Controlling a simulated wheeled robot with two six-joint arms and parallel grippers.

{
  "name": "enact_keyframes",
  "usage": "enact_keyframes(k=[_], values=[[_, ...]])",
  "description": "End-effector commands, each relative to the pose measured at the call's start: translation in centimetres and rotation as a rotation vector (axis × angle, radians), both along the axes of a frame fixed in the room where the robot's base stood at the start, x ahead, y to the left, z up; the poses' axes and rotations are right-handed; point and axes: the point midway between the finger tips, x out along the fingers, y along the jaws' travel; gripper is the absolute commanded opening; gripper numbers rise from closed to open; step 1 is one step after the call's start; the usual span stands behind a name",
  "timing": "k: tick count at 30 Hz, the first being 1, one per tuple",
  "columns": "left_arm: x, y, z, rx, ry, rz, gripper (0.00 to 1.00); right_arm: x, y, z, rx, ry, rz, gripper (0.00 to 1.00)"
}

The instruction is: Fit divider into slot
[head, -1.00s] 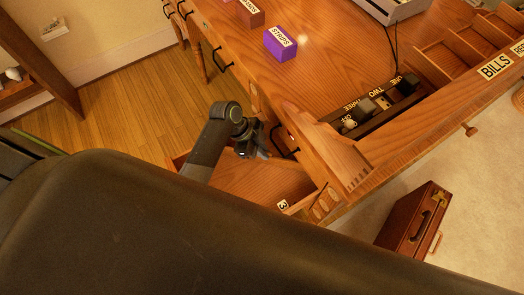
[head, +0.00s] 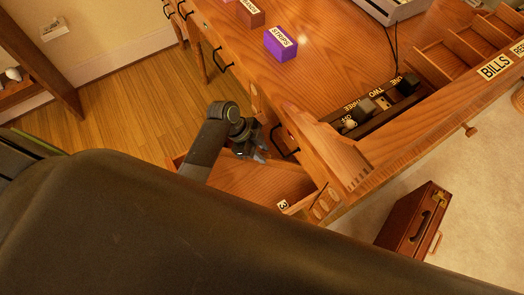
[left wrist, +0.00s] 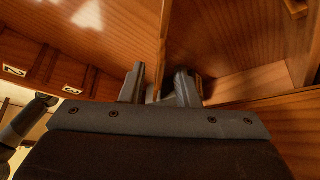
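My left gripper (head: 259,153) reaches down into an open wooden drawer (head: 250,180) below the desk top. In the left wrist view, its two grey fingers (left wrist: 161,88) stand apart. A thin upright wooden panel (left wrist: 162,32), which looks like the divider, runs between them, with a gap visible beside it. The panel's lower part is hidden by the gripper, so I cannot tell whether it sits in a slot. In the head view I cannot make out the divider. My right gripper is not in view.
A number label (head: 283,204) marks the drawer; another label (left wrist: 15,70) shows in the left wrist view. A second open drawer with dark slots (head: 375,108) juts out at right. A purple STRIPS block (head: 281,44) is on the desk. A brown case (head: 412,220) stands on the floor.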

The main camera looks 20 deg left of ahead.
Motion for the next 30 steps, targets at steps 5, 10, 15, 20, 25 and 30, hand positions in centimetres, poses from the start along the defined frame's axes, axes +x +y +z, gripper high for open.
enact_keyframes(k=[5,10,15,20,25,30], values=[[-0.2,1.9,3.2,0.005,-0.004,-0.001,0.29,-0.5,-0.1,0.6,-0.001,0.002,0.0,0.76],[-0.4,3.7,6.4,0.004,-0.004,-0.001,0.29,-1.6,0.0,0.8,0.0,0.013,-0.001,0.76],[-0.6,5.0,8.6,0.003,-0.002,-0.002,0.29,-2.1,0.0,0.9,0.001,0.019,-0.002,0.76],[-0.7,5.5,9.6,0.002,-0.001,-0.002,0.29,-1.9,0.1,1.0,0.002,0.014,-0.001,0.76],[-0.7,5.6,9.8,0.001,0.0,-0.001,0.29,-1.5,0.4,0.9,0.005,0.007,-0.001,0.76],[-0.7,5.6,9.8,0.001,0.0,-0.001,0.29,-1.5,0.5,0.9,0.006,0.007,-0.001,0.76]])
